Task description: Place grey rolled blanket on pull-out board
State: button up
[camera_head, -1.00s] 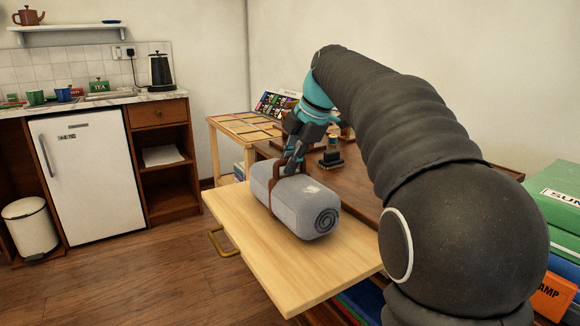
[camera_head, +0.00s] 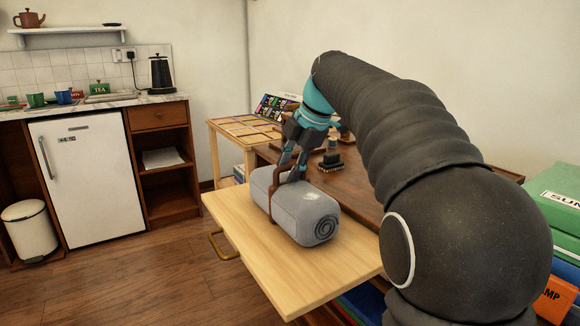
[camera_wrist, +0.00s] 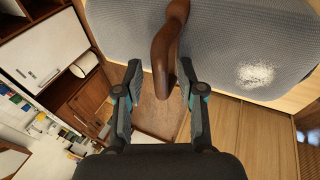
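The grey rolled blanket (camera_head: 306,213) lies on its side on the pale wooden pull-out board (camera_head: 262,262), its spiral end facing front right. A brown strap with a handle goes around it; the handle also shows in the wrist view (camera_wrist: 165,50). My gripper (camera_head: 292,172) is just above the blanket at the handle. Its fingers are spread, one on each side of the handle, as the wrist view (camera_wrist: 160,85) shows. The right finger is close to the strap; I cannot tell whether it touches. The underside of the blanket is hidden.
The brown desk top (camera_head: 350,190) lies behind the board, with a dark stamp-like object (camera_head: 331,160) on it. A brass handle (camera_head: 222,245) sits at the board's left edge. Green and orange boxes (camera_head: 553,290) stand at the right. The board's front part is clear.

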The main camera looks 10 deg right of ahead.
jog(key=p+v, duration=0.2)
jog(key=v, duration=1)
